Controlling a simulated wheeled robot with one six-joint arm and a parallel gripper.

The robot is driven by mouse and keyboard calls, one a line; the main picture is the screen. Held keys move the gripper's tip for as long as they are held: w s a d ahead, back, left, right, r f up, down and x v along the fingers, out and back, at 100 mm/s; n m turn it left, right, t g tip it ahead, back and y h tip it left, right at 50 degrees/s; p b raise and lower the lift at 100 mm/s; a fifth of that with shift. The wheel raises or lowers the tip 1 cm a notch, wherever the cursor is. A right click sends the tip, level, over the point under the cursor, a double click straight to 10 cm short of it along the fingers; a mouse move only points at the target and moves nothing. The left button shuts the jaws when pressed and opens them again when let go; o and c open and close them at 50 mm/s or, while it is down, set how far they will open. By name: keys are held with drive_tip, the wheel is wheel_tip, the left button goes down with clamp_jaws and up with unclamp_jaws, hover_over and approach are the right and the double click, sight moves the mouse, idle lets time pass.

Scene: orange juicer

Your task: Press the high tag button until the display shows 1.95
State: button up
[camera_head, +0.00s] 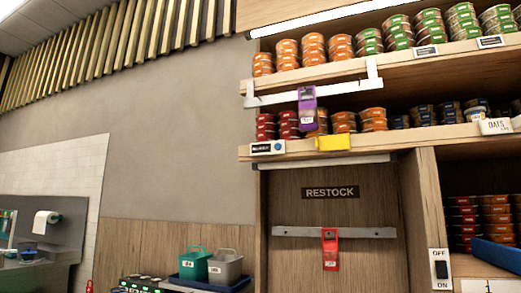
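Other tags sit higher on the upper shelf's edge, one near the middle (427,51) and one at the right (490,42). Their text is unreadable and no button is clear on them. I cannot tell which is the high tag. My gripper is not in view.
A purple holder (308,110) hangs from a white rail before the cans, beside a yellow block (333,143). A red holder (330,250) hangs on a lower rail under the RESTOCK sign (330,193). An ON/OFF switch (440,269) is at lower right. Bins (225,267) stand lower left.

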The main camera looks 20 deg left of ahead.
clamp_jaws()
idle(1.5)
